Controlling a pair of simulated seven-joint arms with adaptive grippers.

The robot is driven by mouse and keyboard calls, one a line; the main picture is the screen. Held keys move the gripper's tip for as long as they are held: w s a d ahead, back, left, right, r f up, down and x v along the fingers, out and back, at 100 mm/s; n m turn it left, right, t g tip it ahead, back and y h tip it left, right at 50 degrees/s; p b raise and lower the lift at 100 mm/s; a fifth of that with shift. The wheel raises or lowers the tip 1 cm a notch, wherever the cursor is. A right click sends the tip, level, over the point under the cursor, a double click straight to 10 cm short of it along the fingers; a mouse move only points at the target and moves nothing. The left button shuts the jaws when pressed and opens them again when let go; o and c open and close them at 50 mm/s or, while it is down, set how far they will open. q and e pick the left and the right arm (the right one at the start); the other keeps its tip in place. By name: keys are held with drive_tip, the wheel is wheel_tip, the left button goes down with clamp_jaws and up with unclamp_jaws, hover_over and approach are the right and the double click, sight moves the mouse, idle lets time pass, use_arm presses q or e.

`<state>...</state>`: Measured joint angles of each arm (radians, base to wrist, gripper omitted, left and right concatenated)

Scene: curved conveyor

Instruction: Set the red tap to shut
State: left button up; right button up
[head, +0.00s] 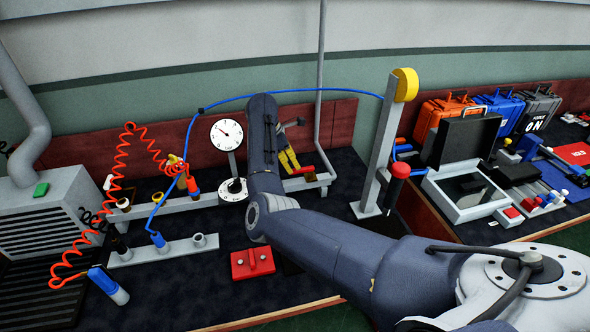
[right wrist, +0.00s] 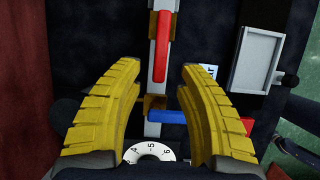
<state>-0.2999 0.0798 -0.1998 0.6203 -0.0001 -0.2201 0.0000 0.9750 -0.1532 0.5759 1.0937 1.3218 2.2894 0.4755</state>
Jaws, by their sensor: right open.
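The red tap's lever (right wrist: 161,47) lies along the grey pipe (right wrist: 153,128), in line with it, in the right wrist view. In the head view a bit of the red lever (head: 302,170) shows beside my right gripper (head: 291,163). That gripper is open, pointing down over the pipe, with yellow ridged fingers. In the wrist view the red lever stands ahead of the gap between the fingers (right wrist: 160,66), with nothing held. Whether the fingers touch it I cannot tell. My left gripper is not in view.
A blue lever (right wrist: 182,118) sits crosswise on the same pipe, close to the right finger. A numbered white dial (right wrist: 149,152) is near the gripper. A grey post (head: 378,150) with a yellow top stands to the right. A gauge (head: 227,134) stands left.

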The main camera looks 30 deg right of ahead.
sight(295, 169)
drive_tip(key=shift+x, duration=2)
drive_tip(key=shift+c, duration=0.2)
clamp_jaws()
